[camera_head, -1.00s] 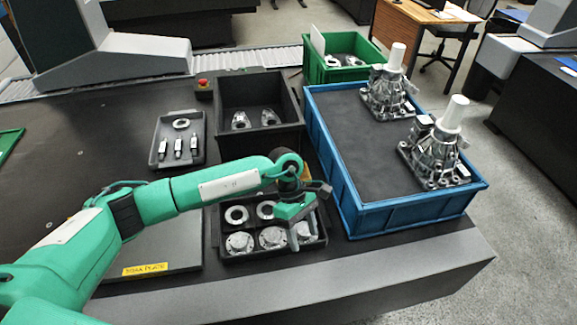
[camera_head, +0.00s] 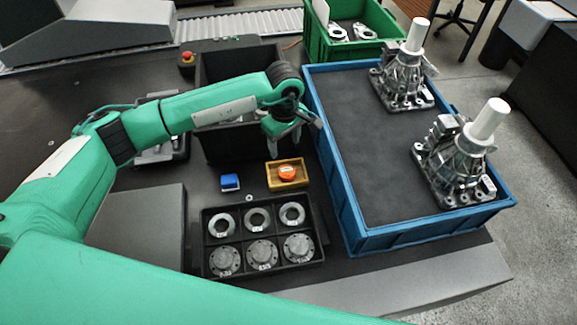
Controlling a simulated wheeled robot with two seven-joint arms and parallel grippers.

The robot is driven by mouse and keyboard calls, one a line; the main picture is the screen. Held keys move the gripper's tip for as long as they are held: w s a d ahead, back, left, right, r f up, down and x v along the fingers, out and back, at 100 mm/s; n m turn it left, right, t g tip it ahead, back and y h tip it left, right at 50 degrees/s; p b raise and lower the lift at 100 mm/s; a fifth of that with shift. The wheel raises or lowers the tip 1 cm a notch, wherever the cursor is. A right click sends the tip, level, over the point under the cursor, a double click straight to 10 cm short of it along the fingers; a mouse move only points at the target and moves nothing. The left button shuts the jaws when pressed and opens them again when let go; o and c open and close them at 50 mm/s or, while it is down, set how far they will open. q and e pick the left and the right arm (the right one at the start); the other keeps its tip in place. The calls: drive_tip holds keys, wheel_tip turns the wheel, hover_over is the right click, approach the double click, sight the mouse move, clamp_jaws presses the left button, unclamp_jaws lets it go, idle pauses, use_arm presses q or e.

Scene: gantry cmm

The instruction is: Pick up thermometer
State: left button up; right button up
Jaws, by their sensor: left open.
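I cannot pick out a thermometer for certain. An orange-red round piece (camera_head: 286,172) sits in a small wooden tray (camera_head: 299,182) on the dark table, and a small blue and white block (camera_head: 230,182) lies to its left. My left gripper (camera_head: 284,145) is open, fingers pointing down, above and just behind the wooden tray, in front of the black bin. Nothing shows between its fingers. My left arm covers much of the dark tray (camera_head: 170,155) at left, so its contents are mostly hidden. My right gripper is out of view.
A black divided box (camera_head: 212,275) with several rings and flanges stands in front. A blue crate (camera_head: 350,215) with two metal housings is at right. Behind are a black bin (camera_head: 215,68), a green crate (camera_head: 315,38) and a red stop button (camera_head: 187,57).

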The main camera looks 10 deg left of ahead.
use_arm(q)
hover_over(286, 170)
wheel_tip(286, 170, down, 6)
drive_tip(key=shift+w+a+f+p, duration=0.15)
drive_tip(key=shift+p, duration=0.25)
drive_tip(key=f, duration=0.1)
drive_tip(key=f+p, duration=0.1)
drive_tip(key=f, duration=0.2)
drive_tip(key=shift+s+d, duration=0.2)
drive_tip(key=shift+d, duration=0.05)
drive_tip(key=shift+f+p, duration=0.35)
drive_tip(key=shift+f, duration=0.25)
drive_tip(key=c, duration=0.6)
drive_tip(key=shift+c, duration=0.9)
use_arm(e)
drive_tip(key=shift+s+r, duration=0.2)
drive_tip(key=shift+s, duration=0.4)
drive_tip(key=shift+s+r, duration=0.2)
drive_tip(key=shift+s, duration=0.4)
